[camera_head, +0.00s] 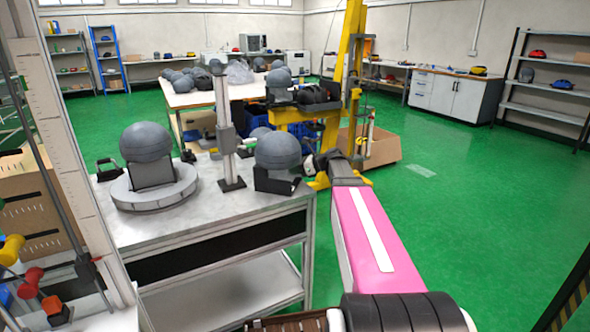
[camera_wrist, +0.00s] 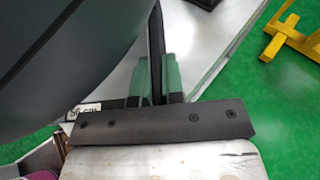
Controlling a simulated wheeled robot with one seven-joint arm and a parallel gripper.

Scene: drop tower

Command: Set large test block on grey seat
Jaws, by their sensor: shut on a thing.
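A dark grey rounded test block (camera_head: 278,149) with a black stand (camera_head: 274,185) is at the right end of the bench. It fills the left of the wrist view (camera_wrist: 60,45), with a partly hidden "cm" label at its lower edge. My gripper (camera_wrist: 155,80) has green fingers shut on a thin black upright plate beside this block. My gripper is at the block's right side in the head view (camera_head: 311,165). I cannot tell whether the stand touches the bench. Another grey block (camera_head: 146,142) sits in a black holder on the round grey seat (camera_head: 172,194) at left.
A pale grey post (camera_head: 224,125) stands on the bench (camera_head: 215,208) between the two blocks. Green floor at right is clear. A tall pale scale column (camera_head: 58,125) rises at left.

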